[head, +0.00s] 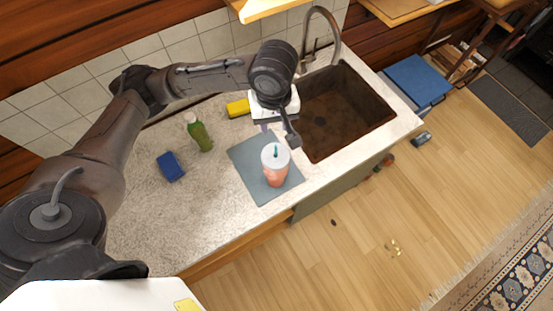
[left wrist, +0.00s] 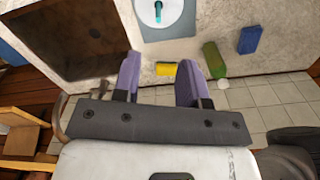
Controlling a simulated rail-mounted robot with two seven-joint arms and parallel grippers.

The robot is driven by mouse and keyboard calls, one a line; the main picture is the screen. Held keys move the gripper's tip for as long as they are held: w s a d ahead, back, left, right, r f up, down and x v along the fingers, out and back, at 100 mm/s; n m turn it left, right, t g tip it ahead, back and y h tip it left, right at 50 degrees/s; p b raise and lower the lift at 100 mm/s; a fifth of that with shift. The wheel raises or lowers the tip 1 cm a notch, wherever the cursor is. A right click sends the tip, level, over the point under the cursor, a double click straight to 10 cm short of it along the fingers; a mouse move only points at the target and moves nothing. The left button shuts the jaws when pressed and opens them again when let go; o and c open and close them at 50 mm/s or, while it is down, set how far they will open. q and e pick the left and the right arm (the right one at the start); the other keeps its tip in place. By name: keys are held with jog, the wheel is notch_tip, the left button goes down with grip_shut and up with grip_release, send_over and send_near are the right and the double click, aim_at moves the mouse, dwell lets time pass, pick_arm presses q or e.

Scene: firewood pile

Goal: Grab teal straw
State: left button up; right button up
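A cup (head: 275,167) with a white lid and a reddish body stands upright on a grey mat (head: 250,160) on the counter. A short teal straw (head: 275,149) sticks up from its lid. In the left wrist view the teal straw (left wrist: 158,12) and white lid (left wrist: 172,18) are at the top edge, beyond the fingertips. My left gripper (head: 265,128) is above the counter, behind the cup and apart from it. In the left wrist view its two purple fingers (left wrist: 160,72) are spread with nothing gripped between them. My right gripper is not in view.
A brown sink (head: 345,105) with a curved faucet (head: 332,30) lies right of the mat. A yellow sponge (head: 238,108), a green bottle (head: 199,133) and a blue sponge (head: 170,167) are on the counter. The counter's left front is clear.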

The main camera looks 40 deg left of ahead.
aim_at(275, 146)
pick_arm(q)
notch_tip(275, 146, down, 14)
jog(key=shift+d+r, duration=0.1)
dwell(0.7)
jog(key=shift+c, duration=0.4)
grip_shut()
